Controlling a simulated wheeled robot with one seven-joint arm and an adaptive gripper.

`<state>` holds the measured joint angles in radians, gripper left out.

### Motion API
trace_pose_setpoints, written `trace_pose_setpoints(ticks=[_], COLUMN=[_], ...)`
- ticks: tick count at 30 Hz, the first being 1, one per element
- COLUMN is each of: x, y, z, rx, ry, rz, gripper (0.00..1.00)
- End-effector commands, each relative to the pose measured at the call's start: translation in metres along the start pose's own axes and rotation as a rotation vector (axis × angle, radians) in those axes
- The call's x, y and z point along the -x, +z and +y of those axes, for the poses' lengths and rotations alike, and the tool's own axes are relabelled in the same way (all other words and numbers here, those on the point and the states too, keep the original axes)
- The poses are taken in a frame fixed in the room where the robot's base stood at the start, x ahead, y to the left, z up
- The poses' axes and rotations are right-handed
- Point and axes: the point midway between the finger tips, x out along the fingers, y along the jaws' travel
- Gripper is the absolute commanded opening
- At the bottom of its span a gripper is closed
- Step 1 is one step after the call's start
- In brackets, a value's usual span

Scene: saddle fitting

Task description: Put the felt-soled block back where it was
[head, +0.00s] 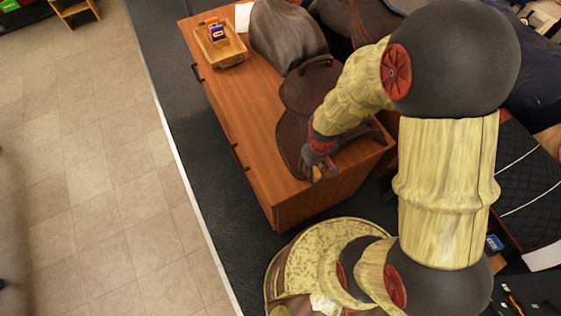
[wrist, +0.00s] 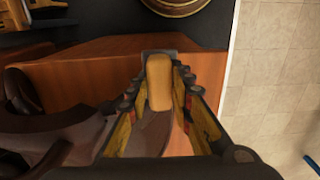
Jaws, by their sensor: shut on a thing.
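The block (wrist: 158,82), a tan, rounded piece, sits between the fingertips of my gripper (wrist: 160,98) in the wrist view. My gripper is shut on it. Its sole is hidden from this side. In the head view my gripper (head: 318,165) is over the near right end of the wooden cabinet (head: 243,118), beside the dark brown saddle (head: 298,110). The block is hardly visible there. A brown leather flap (wrist: 150,136) shows beyond the fingers in the wrist view. I cannot tell whether the block touches anything below.
The cabinet's left strip is bare. Tiled floor (head: 100,170) lies open to the left.

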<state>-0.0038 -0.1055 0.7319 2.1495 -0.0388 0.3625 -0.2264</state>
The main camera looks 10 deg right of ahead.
Motion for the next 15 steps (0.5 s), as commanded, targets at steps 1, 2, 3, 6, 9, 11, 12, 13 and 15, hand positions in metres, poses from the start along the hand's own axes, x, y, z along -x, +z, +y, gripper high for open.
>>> trace_pose_setpoints(ticks=[1,2,3,6,9,11,12,13,15], x=[0.001,-0.001,-0.003,-0.013,-0.023,-0.029,-0.033,-0.036,-0.043], y=[0.005,0.006,0.004,-0.007,-0.023,-0.033,-0.039,-0.044,-0.054], z=[-0.003,-0.005,-0.009,-0.022,-0.038,-0.048,-0.055,-0.059,-0.071], rx=[0.010,0.014,0.018,0.021,0.022,0.022,0.022,0.020,0.020], ry=[0.000,0.000,0.000,0.000,0.000,0.000,0.000,0.000,0.000], rz=[-0.001,0.000,0.000,-0.001,-0.001,-0.001,-0.001,-0.001,-0.001], gripper=[0.00,0.00,0.00,0.00,0.00,0.00,0.00,0.00,0.00])
